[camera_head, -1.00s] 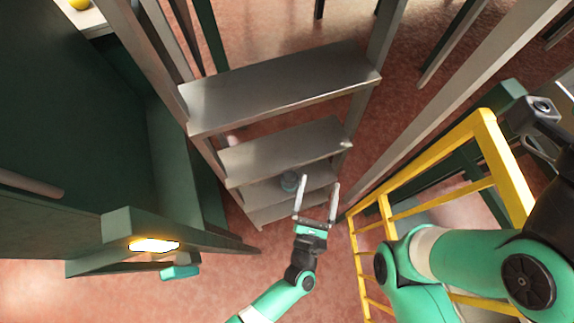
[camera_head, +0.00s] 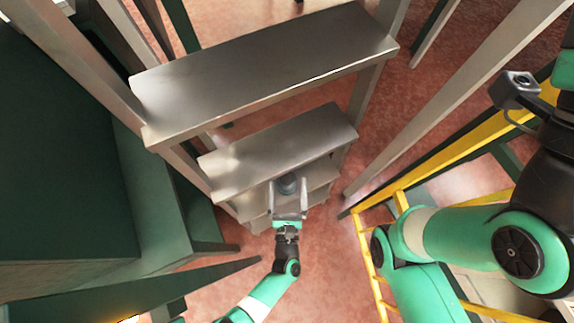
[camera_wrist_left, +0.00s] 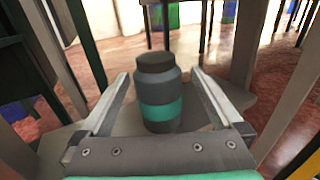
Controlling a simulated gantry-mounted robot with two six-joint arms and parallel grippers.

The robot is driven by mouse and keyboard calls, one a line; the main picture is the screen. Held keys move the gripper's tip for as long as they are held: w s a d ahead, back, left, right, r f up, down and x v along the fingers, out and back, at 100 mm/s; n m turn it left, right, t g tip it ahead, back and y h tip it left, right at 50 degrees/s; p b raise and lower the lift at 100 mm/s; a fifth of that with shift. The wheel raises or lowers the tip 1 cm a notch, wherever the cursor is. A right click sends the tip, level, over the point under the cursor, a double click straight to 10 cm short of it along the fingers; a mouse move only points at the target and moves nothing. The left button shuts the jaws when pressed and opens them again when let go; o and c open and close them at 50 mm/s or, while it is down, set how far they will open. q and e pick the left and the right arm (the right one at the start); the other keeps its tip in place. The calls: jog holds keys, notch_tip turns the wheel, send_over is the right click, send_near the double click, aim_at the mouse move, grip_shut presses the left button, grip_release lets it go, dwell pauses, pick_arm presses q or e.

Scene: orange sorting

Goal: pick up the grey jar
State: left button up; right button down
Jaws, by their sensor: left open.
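The grey jar (camera_wrist_left: 158,92) stands upright on a shelf in the left wrist view. It has a dark lid and a teal band. In the head view the jar (camera_head: 288,184) shows small on a lower shelf of the rack. My left gripper (camera_head: 289,192) is open, with its fingers pointing toward the shelf. In the left wrist view its two fingers (camera_wrist_left: 158,88) stand on either side of the jar, with gaps visible on both sides. The fingers of my right gripper do not show.
The grey rack has a wide upper shelf (camera_head: 265,72) and a middle shelf (camera_head: 280,150) above the jar's level, with posts at both sides. A yellow railing (camera_head: 398,200) stands to the right. A dark green structure (camera_head: 60,170) fills the left.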

pick_arm(q)
jog(key=w, duration=0.2)
jog(key=w+b, duration=0.1)
jog(key=w, duration=0.2)
jog(key=shift+w+r+b, duration=0.2)
jog(key=shift+w+b, duration=0.05)
jog(key=shift+b, duration=0.05)
jog(key=shift+s+a, duration=0.1)
jog(key=shift+s, duration=0.1)
jog(key=shift+c, duration=0.2)
jog(key=c, duration=1.5)
jog(key=shift+r, duration=0.1)
